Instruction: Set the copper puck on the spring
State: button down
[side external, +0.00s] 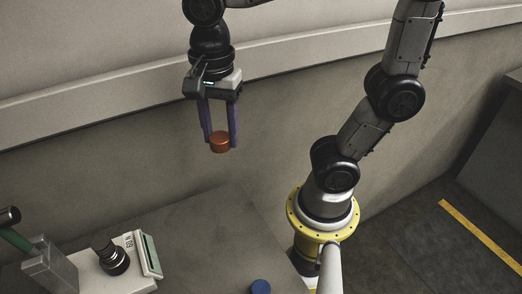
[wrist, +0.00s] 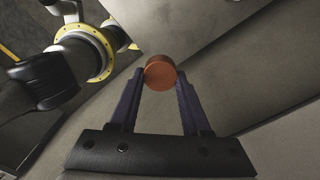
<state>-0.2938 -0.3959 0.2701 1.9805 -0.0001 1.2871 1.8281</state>
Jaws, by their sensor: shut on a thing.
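The copper puck (side external: 220,142) is an orange-brown disc held between the two purple fingers of my gripper (side external: 220,136), high above the table in the side view. In the wrist view the puck (wrist: 160,73) sits between the fingertips of my gripper (wrist: 159,78). A dark ribbed coil, which looks like the spring (side external: 113,258), stands on a pale base at the lower left of the side view. My gripper is up and to the right of it, well apart. The spring does not show in the wrist view.
A blue disc (side external: 261,287) lies on the grey table (side external: 205,235) near the bottom edge. By the coil stand a pale green-faced panel (side external: 150,254), a grey block (side external: 50,268) and a green-handled lever (side external: 15,239). The table's middle is clear.

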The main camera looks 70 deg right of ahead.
jog(key=w+a+r+n, duration=0.1)
jog(key=w+a+r, duration=0.3)
jog(key=w+a, duration=0.3)
jog(key=n, duration=0.3)
send_over(101, 239)
notch_tip(101, 239, down, 6)
jog(key=shift+f, duration=3.35)
jog(key=shift+f, duration=0.6)
jog(key=shift+c, duration=1.4)
grip_release()
